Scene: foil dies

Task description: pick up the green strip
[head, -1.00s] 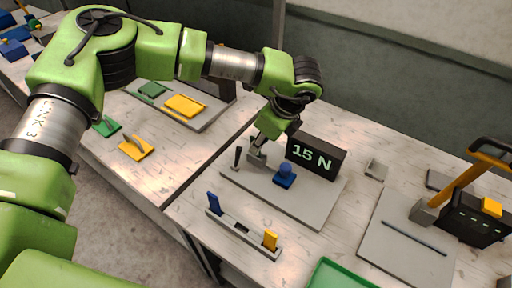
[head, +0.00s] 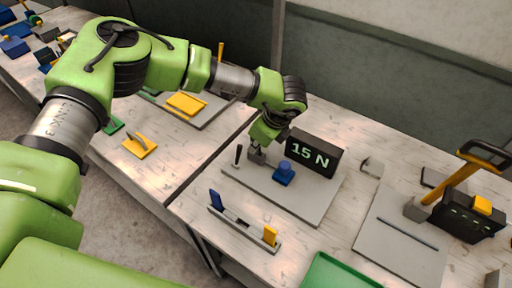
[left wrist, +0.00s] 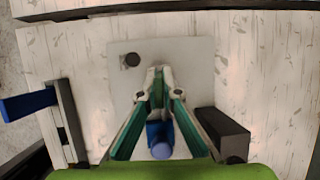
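No separate green strip can be made out for sure. My left gripper (head: 257,155) points down, low over a grey plate (head: 310,208), between a black peg (head: 238,154) and a blue knobbed block (head: 284,173). In the left wrist view the gripper (left wrist: 158,78) has its fingertips close together over the plate (left wrist: 195,70). Something green shows between the tips; I cannot tell whether it is a strip or part of the fingers. A grey rack (head: 240,232) holds an upright blue strip (head: 216,200) and yellow strip (head: 270,236). My right gripper is out of view.
A black "15 N" display (head: 314,153) stands close behind the plate. A green tray (head: 340,272) lies at the front edge. A yellow-handled press (head: 465,208) stands at right. Dies with handles, including a yellow one (head: 140,146), lie on the left table.

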